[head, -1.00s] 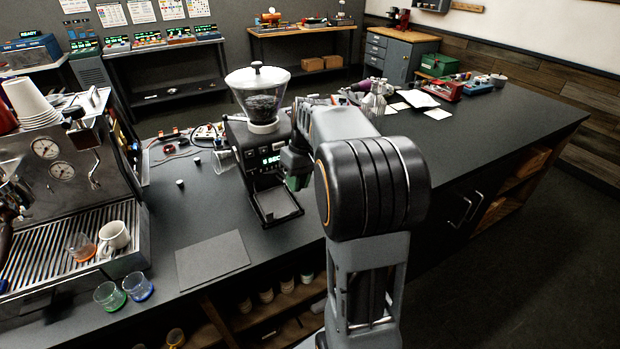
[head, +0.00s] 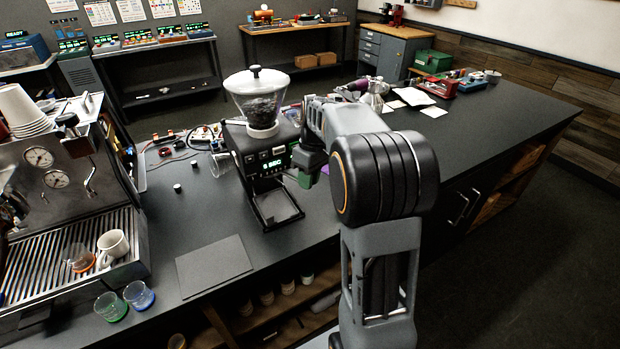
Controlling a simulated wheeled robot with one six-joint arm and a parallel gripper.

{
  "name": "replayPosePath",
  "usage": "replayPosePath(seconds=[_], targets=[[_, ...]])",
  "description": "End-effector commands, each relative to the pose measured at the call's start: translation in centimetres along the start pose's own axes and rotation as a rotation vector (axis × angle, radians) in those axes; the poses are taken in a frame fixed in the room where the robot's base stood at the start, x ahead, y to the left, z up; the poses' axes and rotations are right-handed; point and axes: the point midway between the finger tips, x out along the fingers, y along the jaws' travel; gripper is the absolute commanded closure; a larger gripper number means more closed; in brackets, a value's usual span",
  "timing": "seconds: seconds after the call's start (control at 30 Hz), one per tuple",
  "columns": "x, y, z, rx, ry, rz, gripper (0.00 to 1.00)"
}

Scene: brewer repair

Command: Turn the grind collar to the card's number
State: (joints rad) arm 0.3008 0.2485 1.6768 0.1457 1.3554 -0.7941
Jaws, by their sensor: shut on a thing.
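A green-lit display on the grinder's front ends in "SEC". My gripper (head: 308,172) is at the grinder's right front, lower than the hopper. A green part shows at its end; I cannot tell if it belongs to the gripper. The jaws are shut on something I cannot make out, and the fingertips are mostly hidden. I cannot pick out the number card.
An espresso machine (head: 65,170) stands at the left, with cups on its tray. Two glasses (head: 138,294) stand before it. A dark flat mat (head: 213,265) lies in front of the grinder. Papers (head: 413,97) and metal parts lie behind my arm. The right counter is mostly clear.

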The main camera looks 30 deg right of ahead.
Motion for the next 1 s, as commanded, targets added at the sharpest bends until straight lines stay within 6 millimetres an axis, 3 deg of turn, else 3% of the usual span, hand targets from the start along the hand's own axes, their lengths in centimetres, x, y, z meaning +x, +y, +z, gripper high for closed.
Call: replayPosePath(seconds=[0.03, 0.07, 0.23, 0.57, 0.67, 1.0], targets=[[-0.1, 0.0, 0.0, 0.001, 0.003, 0.001, 1.00], [-0.1, 0.0, 0.0, 0.001, 0.003, 0.001, 0.79], [-0.1, 0.0, 0.0, 0.002, 0.003, 0.001, 0.63], [-0.6, 0.1, 0.0, 0.003, 0.004, 0.002, 0.63], [-1.8, 0.1, 0.0, 0.003, 0.005, 0.003, 0.63], [-8.7, 0.1, 0.0, 0.003, 0.005, 0.004, 0.63]])
